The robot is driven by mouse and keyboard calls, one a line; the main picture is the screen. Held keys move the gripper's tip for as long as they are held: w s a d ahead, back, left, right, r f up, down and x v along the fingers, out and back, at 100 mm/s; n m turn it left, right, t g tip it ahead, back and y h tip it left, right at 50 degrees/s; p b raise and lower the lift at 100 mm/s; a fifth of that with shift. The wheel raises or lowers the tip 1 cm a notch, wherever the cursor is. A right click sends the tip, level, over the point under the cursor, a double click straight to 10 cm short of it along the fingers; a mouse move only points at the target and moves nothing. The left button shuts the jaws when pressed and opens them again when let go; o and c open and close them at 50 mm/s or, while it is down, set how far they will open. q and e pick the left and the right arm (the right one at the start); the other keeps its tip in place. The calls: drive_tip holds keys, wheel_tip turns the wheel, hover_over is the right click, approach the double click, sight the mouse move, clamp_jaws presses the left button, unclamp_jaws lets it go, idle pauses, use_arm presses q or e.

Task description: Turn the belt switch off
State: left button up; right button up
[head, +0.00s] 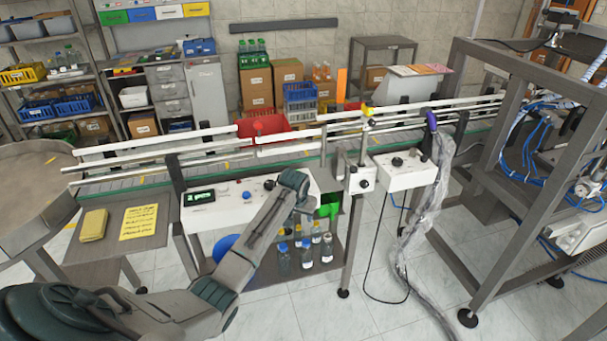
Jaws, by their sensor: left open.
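A white control panel (225,213) sits at the front of the conveyor. It carries a dark display with green digits (199,197), a blue button (246,195) and a black knob (269,185). I cannot tell from the picture which control is the belt switch. My left gripper (303,190) is open at the right end of this panel, to the right of the black knob, and no object shows in it. My left forearm covers part of the panel's front. A second white box (405,178) with a black knob (397,161) stands farther right. My right gripper is out of view.
The conveyor (145,181) with its guide rails runs across behind the panel. Several bottles (326,247) stand on a shelf below. A yellow cloth (93,225) and a yellow note (138,221) lie at left. A metal frame (455,110) and hanging cables stand at right.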

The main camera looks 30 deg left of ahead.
use_arm(q)
drive_tip(key=w+a+r+n, duration=0.1)
drive_tip(key=w+a+r, duration=0.15)
drive_tip(key=r, duration=0.55)
drive_tip(key=w+a+r, duration=0.2)
drive_tip(key=w+r, duration=0.2)
drive_tip(key=r, duration=0.3)
drive_tip(key=p+x, duration=0.1)
drive_tip(key=x, duration=0.3)
drive_tip(key=p+x, duration=0.2)
drive_tip(key=x, duration=0.2)
drive_tip(key=shift+w+d+f, duration=0.15)
drive_tip(key=shift+f, duration=0.25)
drive_tip(key=shift+x, duration=0.8)
drive_tip(key=shift+c, duration=0.4)
drive_tip(key=c, duration=0.9)
drive_tip(key=shift+o, duration=0.2)
